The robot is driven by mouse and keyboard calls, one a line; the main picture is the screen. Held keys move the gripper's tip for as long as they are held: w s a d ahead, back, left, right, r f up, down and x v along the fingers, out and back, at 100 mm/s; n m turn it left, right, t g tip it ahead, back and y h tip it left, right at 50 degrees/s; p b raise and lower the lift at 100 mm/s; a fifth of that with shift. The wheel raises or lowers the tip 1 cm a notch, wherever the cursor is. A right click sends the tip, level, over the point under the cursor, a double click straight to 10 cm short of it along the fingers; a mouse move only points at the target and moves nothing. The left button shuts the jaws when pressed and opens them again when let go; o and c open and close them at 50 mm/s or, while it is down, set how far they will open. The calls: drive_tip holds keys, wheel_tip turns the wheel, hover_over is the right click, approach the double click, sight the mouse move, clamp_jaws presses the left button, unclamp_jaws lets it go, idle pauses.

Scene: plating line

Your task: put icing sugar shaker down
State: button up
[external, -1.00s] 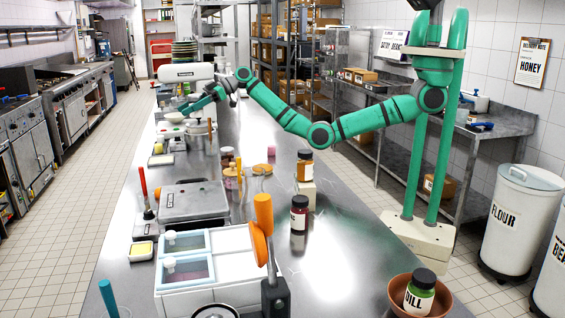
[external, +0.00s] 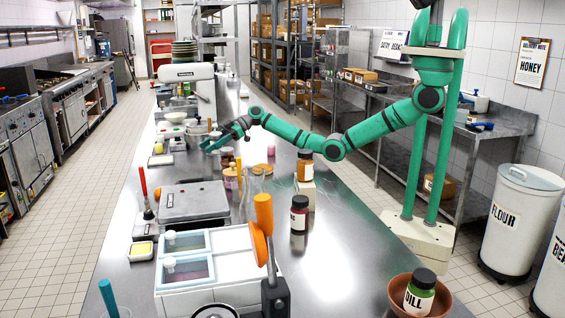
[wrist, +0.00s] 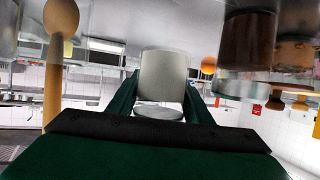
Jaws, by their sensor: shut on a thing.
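My gripper (external: 211,144) is low over the far middle of the steel worktop (external: 335,255), in front of the white stand mixer (external: 187,77). In the wrist view my gripper (wrist: 163,100) has its dark green fingers either side of a pale grey, cylinder-like thing, the icing sugar shaker (wrist: 163,73), and is shut on it. The wrist picture looks upside down, with the worktop along the top. In the external view the shaker is too small and covered to make out, and I cannot tell whether it touches the worktop.
Jars and wooden-lidded pots (external: 231,177) stand just in front of my gripper. A white bowl (external: 175,117) is behind left. A labelled jar (external: 305,166) stands right, with a dark red jar (external: 299,213) nearer. The worktop's right side is mostly clear.

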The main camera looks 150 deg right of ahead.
sight(212, 153)
drive_tip(key=shift+f, duration=2.15)
drive_tip(key=shift+f, duration=0.15)
drive_tip(key=o, duration=0.9)
drive_tip(key=shift+s+r, duration=0.15)
drive_tip(key=shift+r, duration=0.05)
drive_tip(key=v, duration=1.1)
drive_tip(key=o, duration=0.3)
drive_tip(key=shift+s+a+r, duration=0.25)
drive_tip(key=shift+s, duration=0.05)
